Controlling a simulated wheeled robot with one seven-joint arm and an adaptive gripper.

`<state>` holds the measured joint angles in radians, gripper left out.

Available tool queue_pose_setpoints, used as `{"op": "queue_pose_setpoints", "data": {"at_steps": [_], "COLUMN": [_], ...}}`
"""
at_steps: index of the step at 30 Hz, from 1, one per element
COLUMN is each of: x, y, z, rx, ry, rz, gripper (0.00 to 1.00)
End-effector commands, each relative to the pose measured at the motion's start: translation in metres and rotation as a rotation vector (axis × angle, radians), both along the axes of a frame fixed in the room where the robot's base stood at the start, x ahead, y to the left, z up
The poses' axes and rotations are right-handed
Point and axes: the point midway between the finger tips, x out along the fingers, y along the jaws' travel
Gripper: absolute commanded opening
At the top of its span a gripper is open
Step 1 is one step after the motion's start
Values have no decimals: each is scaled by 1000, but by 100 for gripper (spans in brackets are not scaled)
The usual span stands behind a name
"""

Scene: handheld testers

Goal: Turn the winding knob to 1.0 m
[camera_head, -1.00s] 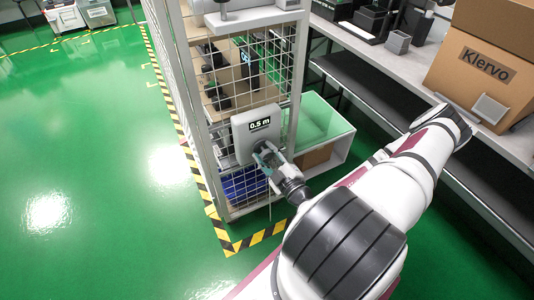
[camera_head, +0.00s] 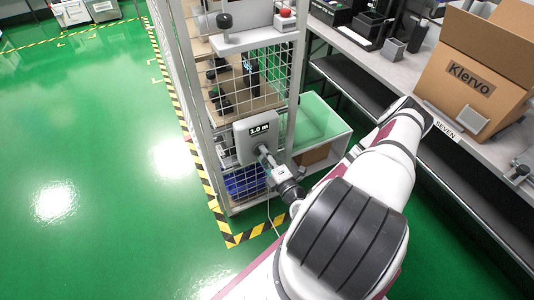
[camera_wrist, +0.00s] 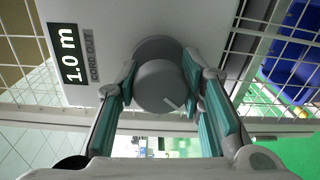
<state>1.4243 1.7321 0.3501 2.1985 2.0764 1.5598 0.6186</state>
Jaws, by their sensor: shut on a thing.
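The winder box (camera_head: 257,131) is a light grey case on the front of a wire-mesh cage. Its black display (camera_head: 259,130) reads 1.0 m. In the wrist view the display (camera_wrist: 69,53) also reads 1.0 m, beside the printed words "CORD OUT". The round grey winding knob (camera_wrist: 158,87) carries a short white mark at its lower right. My gripper (camera_head: 263,152) reaches up to the box from the lower right. In the wrist view the teal-padded fingers of my gripper (camera_wrist: 161,84) are shut on the knob, one on each side.
The mesh cage (camera_head: 291,79) surrounds the box, with a shelf bearing a red button (camera_head: 285,14) above. A thin pale cord hangs below the box. Green floor is free left.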

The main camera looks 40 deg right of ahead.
Motion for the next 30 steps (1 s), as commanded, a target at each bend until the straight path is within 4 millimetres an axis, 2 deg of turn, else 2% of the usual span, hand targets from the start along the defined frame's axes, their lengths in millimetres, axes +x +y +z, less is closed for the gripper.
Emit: {"op": "queue_pose_setpoints", "data": {"at_steps": [15,30], "x": [-1,0], "y": [1,1], "z": [2,0], "rx": [-441,-647], "ry": [128,189], "rz": [1,1], "gripper": [7,7]}}
